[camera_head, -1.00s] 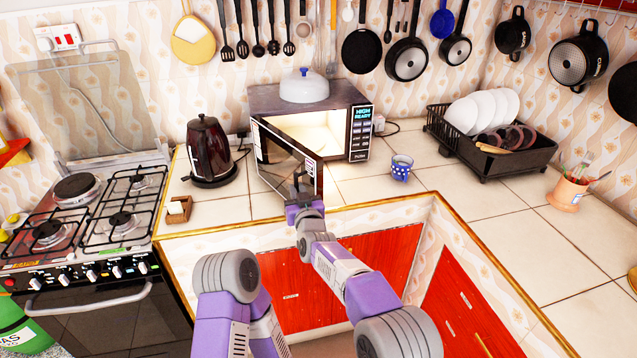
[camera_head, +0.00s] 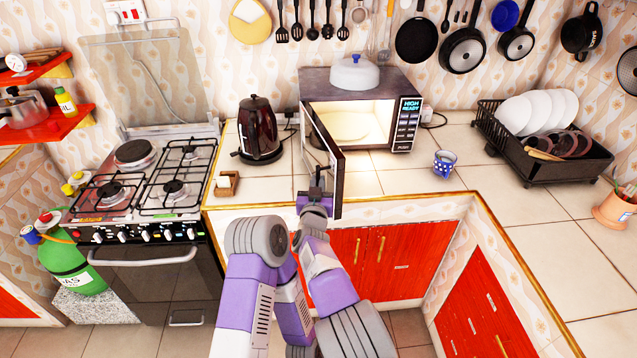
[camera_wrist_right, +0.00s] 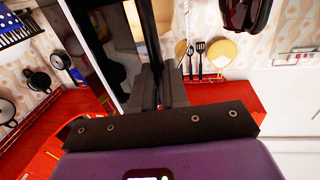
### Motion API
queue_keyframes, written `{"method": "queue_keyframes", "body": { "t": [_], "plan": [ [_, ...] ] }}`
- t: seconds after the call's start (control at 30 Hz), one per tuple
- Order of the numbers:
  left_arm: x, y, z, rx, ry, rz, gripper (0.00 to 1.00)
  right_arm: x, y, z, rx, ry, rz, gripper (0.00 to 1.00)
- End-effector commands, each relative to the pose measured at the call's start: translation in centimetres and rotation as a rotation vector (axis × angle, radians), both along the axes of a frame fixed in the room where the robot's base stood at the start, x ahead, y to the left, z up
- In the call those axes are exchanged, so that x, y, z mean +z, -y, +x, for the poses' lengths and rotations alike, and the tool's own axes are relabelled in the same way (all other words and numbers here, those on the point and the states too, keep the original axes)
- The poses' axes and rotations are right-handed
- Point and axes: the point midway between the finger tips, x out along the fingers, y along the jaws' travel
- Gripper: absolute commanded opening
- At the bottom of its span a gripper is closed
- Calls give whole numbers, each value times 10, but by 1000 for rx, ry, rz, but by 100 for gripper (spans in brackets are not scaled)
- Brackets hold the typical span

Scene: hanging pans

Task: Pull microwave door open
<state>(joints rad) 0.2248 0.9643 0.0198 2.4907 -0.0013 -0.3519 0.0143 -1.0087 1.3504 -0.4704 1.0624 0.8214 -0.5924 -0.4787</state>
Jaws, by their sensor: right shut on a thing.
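The microwave (camera_head: 358,80) stands on the counter against the back wall, its lit inside showing. Its door (camera_head: 326,147) is swung well open toward me, hinged on the left side. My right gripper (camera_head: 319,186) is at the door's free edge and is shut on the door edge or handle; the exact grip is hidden. In the right wrist view the gripper's dark fingers (camera_wrist_right: 160,85) close around a dark upright part of the door. My left gripper is not in view.
A dark kettle (camera_head: 258,130) stands left of the door, with a small wooden holder (camera_head: 227,183) nearer the stove (camera_head: 145,190). A blue spotted mug (camera_head: 444,163) and a dish rack (camera_head: 540,150) stand to the right.

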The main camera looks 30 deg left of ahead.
Motion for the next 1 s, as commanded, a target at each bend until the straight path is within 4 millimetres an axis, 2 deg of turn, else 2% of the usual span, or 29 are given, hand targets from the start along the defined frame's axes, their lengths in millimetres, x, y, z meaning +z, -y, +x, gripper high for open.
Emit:
{"method": "queue_keyframes", "body": {
  "t": [0.03,0.2,0.23,0.37,0.63,0.73,0.87,1.0],
  "plan": [
    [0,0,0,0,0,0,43,6,-1,1,2,11,4,0],
    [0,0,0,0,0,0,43,7,0,1,2,12,5,0],
    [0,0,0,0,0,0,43,7,0,1,2,12,5,18],
    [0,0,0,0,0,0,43,5,0,1,1,9,4,38],
    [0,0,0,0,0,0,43,4,0,1,0,6,2,39],
    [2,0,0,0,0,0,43,9,0,1,0,6,3,39],
    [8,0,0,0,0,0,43,30,0,1,0,7,6,39],
    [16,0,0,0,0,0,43,60,0,0,1,8,7,39]
  ]
}}
